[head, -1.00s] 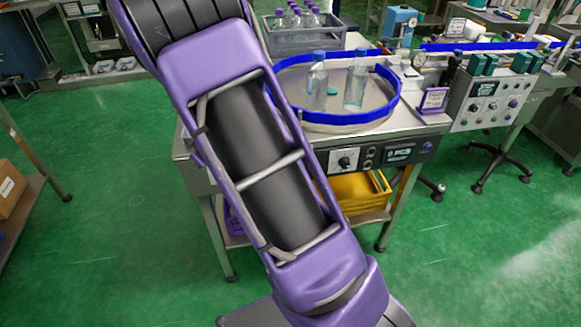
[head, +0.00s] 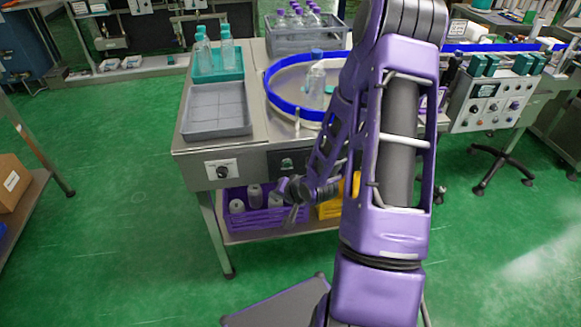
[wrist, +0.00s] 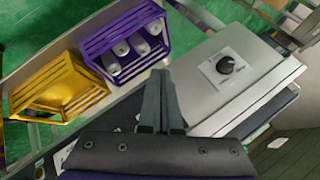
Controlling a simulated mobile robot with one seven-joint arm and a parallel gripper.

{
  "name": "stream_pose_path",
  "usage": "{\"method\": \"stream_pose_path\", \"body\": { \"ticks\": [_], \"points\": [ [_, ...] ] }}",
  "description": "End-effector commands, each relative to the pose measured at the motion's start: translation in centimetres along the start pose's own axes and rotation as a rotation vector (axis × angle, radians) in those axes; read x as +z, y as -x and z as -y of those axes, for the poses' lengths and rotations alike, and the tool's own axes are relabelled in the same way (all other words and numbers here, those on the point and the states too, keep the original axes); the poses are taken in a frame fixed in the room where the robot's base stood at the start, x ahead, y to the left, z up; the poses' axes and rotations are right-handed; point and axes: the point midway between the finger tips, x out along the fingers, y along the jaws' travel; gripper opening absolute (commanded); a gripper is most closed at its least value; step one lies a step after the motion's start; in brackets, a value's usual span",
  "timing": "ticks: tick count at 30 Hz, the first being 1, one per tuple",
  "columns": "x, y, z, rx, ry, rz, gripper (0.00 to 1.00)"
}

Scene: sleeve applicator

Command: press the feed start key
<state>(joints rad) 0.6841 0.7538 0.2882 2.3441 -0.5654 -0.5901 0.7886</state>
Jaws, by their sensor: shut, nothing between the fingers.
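No key that I can identify as the feed start key shows. The front control panel (head: 287,160) of the sleeve applicator is dark, and my arm hides its right part. A control box (head: 492,100) with several knobs and buttons stands at the right; its labels are too small to read. My gripper (head: 291,214) is shut and empty, in front of the machine's lower front, below the panel. In the wrist view its closed fingers (wrist: 161,76) point toward the gap between a purple crate and the front plate with a black knob (wrist: 226,64).
The purple crate (head: 235,213) holds white cylinders on the lower shelf, beside a yellow crate (head: 329,208). Above are a grey tray (head: 217,123), a teal tray (head: 232,72) with bottles, and a blue-rimmed turntable (head: 285,108). The green floor (head: 120,230) at left is open.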

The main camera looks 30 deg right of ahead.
Motion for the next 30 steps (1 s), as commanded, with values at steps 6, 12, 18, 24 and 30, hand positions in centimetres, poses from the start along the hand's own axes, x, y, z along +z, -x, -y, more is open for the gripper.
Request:
{"method": "stream_pose_path", "body": {
  "ticks": [6, 12, 18, 24, 30],
  "points": [
    [-0.7, 1.8, -2.2, -0.024, -0.256, -0.057, 0.0],
    [-1.4, 3.1, -3.0, -0.048, -0.406, -0.1, 0.0],
    [-1.8, 3.7, -3.3, -0.059, -0.461, -0.117, 0.0],
    [-1.8, 3.7, -3.3, -0.059, -0.464, -0.117, 0.0],
    [-1.9, 3.6, -3.2, -0.06, -0.462, -0.118, 0.0]
  ]
}}
